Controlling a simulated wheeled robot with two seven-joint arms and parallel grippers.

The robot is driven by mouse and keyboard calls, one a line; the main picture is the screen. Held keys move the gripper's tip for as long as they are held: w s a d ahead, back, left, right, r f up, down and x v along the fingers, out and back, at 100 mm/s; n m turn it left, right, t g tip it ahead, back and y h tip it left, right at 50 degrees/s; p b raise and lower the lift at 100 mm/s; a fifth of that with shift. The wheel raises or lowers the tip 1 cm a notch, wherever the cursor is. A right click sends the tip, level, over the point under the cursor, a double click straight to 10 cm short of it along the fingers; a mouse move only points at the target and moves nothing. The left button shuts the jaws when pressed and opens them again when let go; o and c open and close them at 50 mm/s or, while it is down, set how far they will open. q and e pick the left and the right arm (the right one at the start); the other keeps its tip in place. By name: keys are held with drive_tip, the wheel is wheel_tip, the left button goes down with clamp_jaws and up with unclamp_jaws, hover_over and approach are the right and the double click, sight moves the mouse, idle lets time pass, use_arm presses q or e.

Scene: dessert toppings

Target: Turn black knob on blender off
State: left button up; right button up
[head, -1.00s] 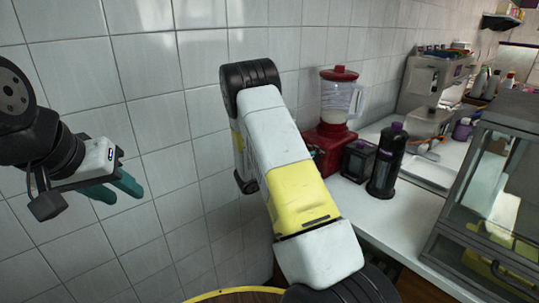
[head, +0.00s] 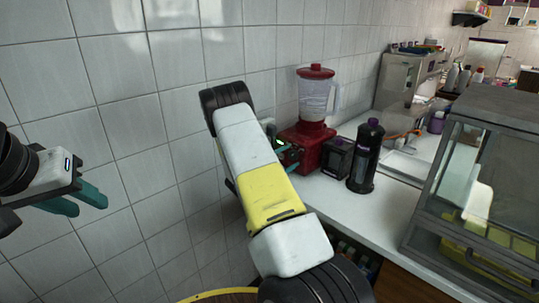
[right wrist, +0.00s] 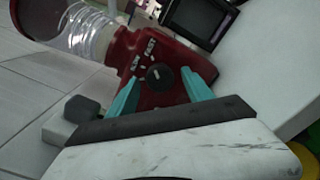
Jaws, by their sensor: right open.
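The red blender (head: 309,147) stands on the white counter by the tiled wall, with a clear jar (head: 313,97) and red lid. In the right wrist view its black knob (right wrist: 159,77) is on the red base (right wrist: 150,50), beside white SLOW and FAST labels; its exact setting is too small to tell. My right gripper (head: 287,152) is at the blender's front. In the right wrist view its teal fingers (right wrist: 160,80) are open, one to each side of the knob; contact cannot be told. My left gripper (head: 78,202) is open and empty at the far left.
A small black box (head: 336,157) and a dark bottle (head: 366,155) stand close right of the blender. A glass display case (head: 480,190) fills the right side. The counter front (head: 360,205) is bare.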

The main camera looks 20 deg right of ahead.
drive_tip(key=shift+c, duration=0.3)
clamp_jaws()
